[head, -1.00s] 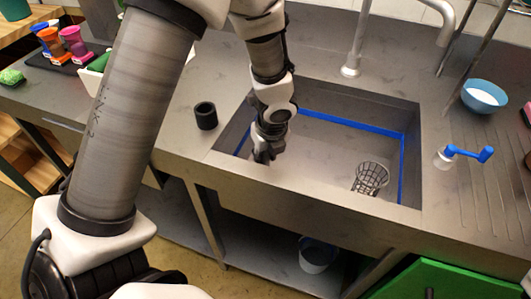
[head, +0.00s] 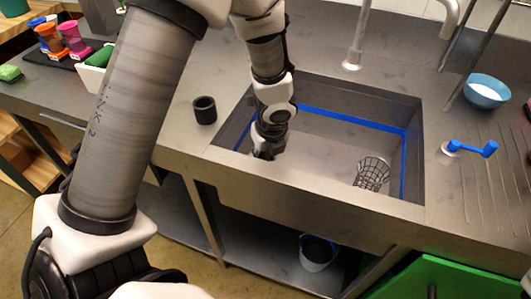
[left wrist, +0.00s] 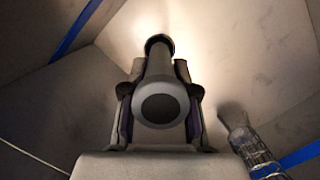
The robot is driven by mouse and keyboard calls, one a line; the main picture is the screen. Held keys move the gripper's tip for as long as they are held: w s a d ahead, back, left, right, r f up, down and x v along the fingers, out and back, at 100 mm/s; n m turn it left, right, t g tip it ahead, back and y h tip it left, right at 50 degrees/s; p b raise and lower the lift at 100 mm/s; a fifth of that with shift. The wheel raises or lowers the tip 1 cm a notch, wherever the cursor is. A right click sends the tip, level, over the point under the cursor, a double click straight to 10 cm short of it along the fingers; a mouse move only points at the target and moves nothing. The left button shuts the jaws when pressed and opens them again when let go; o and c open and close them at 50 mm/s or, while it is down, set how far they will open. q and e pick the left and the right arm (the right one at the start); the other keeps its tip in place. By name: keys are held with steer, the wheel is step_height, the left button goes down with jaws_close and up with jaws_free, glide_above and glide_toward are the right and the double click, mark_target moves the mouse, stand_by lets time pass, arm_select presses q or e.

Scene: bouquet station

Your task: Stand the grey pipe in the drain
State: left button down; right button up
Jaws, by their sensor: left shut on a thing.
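My left gripper (head: 266,153) reaches down into the left part of the sink (head: 330,140). It is shut on the grey pipe (left wrist: 160,82), whose round dark near end faces the camera in the left wrist view. The pipe is hidden behind the gripper in the head view. Beyond the pipe's far end is a dark ring (left wrist: 158,39), which looks like the drain in the sink floor. The pipe lines up with it, but I cannot tell whether its end is inside the ring or above it. My right gripper is not in view.
A wire basket (head: 372,174) is in the sink, right of my gripper. A black cup (head: 204,110) stands on the counter left of the sink. A blue-handled valve (head: 470,149) and a blue bowl (head: 486,91) are on the right. The tap (head: 355,45) stands behind.

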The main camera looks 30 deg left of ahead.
arm_select(q)
steer(key=c, duration=0.8)
jaws_free()
steer(key=v, duration=1.2)
